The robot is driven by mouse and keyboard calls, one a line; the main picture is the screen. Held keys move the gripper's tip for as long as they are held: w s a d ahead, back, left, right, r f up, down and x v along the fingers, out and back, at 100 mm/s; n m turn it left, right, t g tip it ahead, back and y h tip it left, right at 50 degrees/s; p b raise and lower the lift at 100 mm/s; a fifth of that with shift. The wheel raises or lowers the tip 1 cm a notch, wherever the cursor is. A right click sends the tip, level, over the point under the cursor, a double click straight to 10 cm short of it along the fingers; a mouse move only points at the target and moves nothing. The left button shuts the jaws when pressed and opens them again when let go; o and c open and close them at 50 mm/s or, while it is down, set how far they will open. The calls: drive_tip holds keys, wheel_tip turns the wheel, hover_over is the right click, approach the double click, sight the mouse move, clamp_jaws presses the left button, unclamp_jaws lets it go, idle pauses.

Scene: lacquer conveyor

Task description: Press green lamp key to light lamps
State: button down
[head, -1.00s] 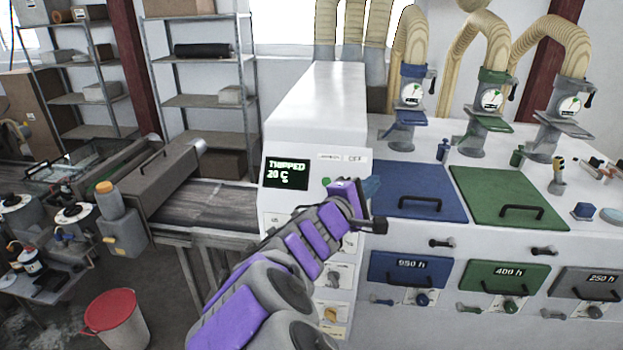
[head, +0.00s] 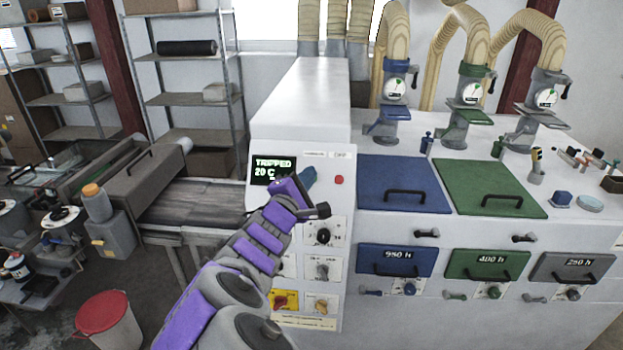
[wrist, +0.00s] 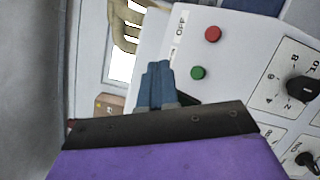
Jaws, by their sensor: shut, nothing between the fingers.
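The green lamp key (wrist: 198,73) is a small round button on the white control panel, just right of my fingertips in the wrist view. In the head view my gripper (head: 310,173) covers the spot where it sits. My gripper's blue fingers (wrist: 158,72) are shut and empty, close in front of the panel. I cannot tell whether they touch it. The red button (wrist: 213,34) is above the green key in the wrist view; it also shows in the head view (head: 339,180), right of my fingers. No lit lamps can be made out.
A dark display (head: 273,170) reads "TRIPPED 20 C". Below are a black dial (head: 323,236), a switch (head: 322,269) and a yellow-plated red knob (head: 284,300). Blue (head: 375,205) and green (head: 470,207) lids lie right. A red-lidded bin (head: 108,318) stands left.

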drive_tip(key=w+f, duration=0.5)
drive_tip(key=w, duration=0.1)
drive_tip(key=shift+w, duration=0.2)
drive_tip(key=shift+w+d+f+b, duration=0.15)
drive_tip(key=shift+w+f+b, duration=0.3)
drive_tip(key=shift+w+b, duration=0.3)
idle(3.0)
drive_tip(key=shift+s, duration=0.2)
drive_tip(key=shift+s+r+b, duration=0.3)
drive_tip(key=shift+s+r, duration=0.3)
drive_tip(key=shift+s, duration=0.05)
drive_tip(key=s+r, duration=0.1)
drive_tip(key=s, duration=0.1)
drive_tip(key=s+r, duration=0.2)
idle(0.5)
idle(0.5)
